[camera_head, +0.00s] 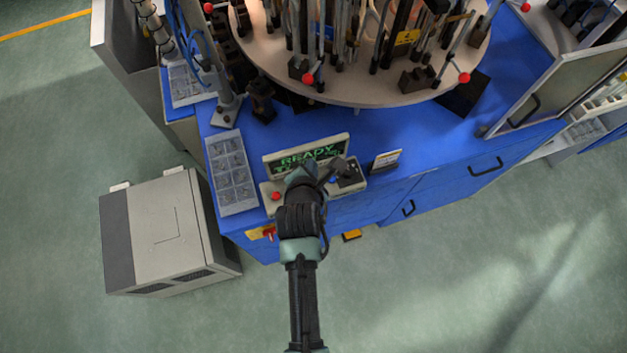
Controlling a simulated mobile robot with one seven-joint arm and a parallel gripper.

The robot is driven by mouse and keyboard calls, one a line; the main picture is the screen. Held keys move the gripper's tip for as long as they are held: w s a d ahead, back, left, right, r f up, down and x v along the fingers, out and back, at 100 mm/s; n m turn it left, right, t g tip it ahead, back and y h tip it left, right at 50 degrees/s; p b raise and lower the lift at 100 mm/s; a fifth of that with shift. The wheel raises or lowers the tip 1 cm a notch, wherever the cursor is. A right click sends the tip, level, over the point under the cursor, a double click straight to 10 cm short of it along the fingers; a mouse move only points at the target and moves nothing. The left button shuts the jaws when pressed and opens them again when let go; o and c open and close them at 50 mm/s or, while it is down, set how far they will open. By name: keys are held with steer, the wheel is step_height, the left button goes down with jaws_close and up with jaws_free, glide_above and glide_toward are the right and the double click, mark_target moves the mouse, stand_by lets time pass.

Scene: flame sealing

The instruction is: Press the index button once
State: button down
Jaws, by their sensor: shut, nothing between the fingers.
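The control panel (268,206) stands at the front edge of the blue machine, with a lit green display (296,160) above it reading "READY" and a second line partly hidden by my arm. A red button (277,196) shows at the panel's left end. A small blue spot, perhaps a button (333,180), shows right beside my gripper. I cannot tell which button is the index button; it may be partly hidden. My gripper (322,180) is shut and empty, over the middle-right of the panel. I cannot tell whether it touches the panel.
A round turntable (360,98) with several rods and red-tipped handles stands behind the panel. A grey parts tray (232,172) lies left of the panel, and a small sign (386,161) stands right of it. A grey cabinet (165,232) stands on the floor at left.

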step_height(320, 180, down, 8)
steer(key=b, duration=0.7)
steer(key=shift+r, duration=0.2)
steer(key=shift+f+b, duration=0.4)
steer(key=shift+f, duration=0.1)
steer(key=shift+f, duration=0.1)
stand_by(1.0)
steer(key=shift+f, duration=0.35)
